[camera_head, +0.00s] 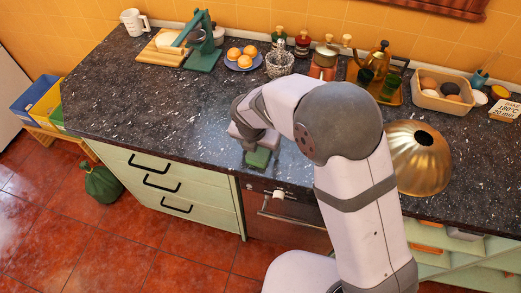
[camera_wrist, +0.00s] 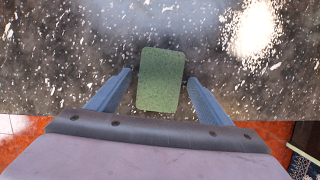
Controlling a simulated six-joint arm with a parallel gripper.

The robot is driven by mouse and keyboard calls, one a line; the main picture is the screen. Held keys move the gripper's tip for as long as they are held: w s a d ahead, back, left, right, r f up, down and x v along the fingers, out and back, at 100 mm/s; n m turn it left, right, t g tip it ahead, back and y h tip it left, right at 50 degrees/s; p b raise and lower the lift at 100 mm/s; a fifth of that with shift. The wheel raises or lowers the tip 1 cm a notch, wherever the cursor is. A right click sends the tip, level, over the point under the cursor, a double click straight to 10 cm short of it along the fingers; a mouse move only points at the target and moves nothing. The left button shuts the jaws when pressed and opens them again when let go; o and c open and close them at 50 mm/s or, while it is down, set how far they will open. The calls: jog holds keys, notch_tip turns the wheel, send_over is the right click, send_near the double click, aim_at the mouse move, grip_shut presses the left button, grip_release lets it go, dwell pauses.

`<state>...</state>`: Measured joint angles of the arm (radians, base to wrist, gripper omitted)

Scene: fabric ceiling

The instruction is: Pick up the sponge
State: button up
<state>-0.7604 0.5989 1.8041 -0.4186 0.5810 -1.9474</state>
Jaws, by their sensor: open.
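A green rectangular sponge (camera_wrist: 161,79) lies on the dark speckled countertop near its front edge. In the head view the sponge (camera_head: 258,158) shows just below my gripper, partly covered by it. My gripper (camera_wrist: 159,82) is open, with one blue-grey finger on each side of the sponge. A gap shows between each finger and the sponge, so neither appears to touch it. The exact height of the fingertips above the counter is hard to tell.
A brass dome (camera_head: 418,158) stands on the counter right of my arm. A plate of oranges (camera_head: 243,58), a glass jar (camera_head: 279,63) and a tray with a kettle (camera_head: 378,86) stand along the back.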

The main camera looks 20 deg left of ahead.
aim_at(260, 150)
jog(key=c, duration=1.1)
notch_tip(260, 150, up, 11)
jog(key=shift+f+b, duration=0.2)
jog(key=shift+b, duration=0.85)
